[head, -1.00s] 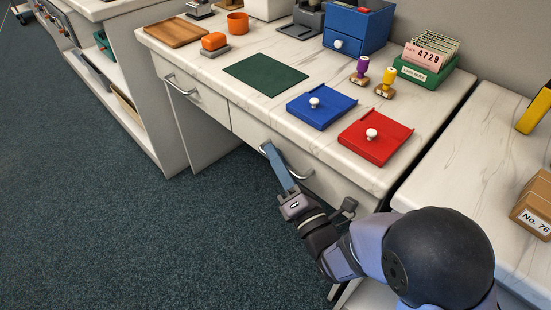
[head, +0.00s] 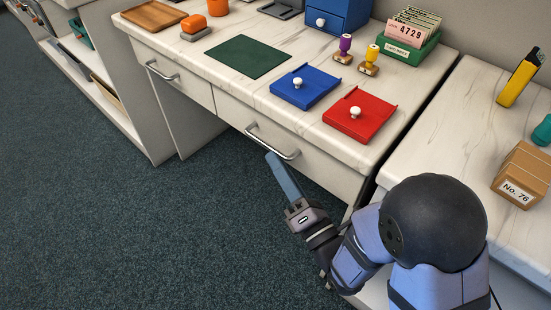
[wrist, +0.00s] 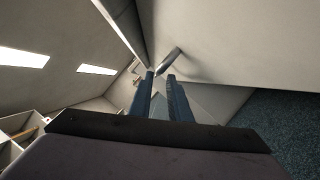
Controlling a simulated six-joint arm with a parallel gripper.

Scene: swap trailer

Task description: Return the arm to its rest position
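My arm reaches from the lower right in the head view, with my gripper (head: 272,160) just in front of and below the metal handle (head: 272,143) of the desk drawer (head: 310,158). In the wrist view my gripper (wrist: 161,76) shows two blue fingers with a gap between them and nothing held. The handle (wrist: 170,59) lies just beyond the fingertips there. The fingers look apart from the handle. The drawer front looks flush with the desk.
The desk top (head: 240,93) holds a blue tray (head: 305,90), a red tray (head: 360,118), a green mat (head: 247,57) and two stamps. A side counter (head: 440,125) with a brown box (head: 523,175) stands at right. Carpeted floor (head: 130,230) is open at left.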

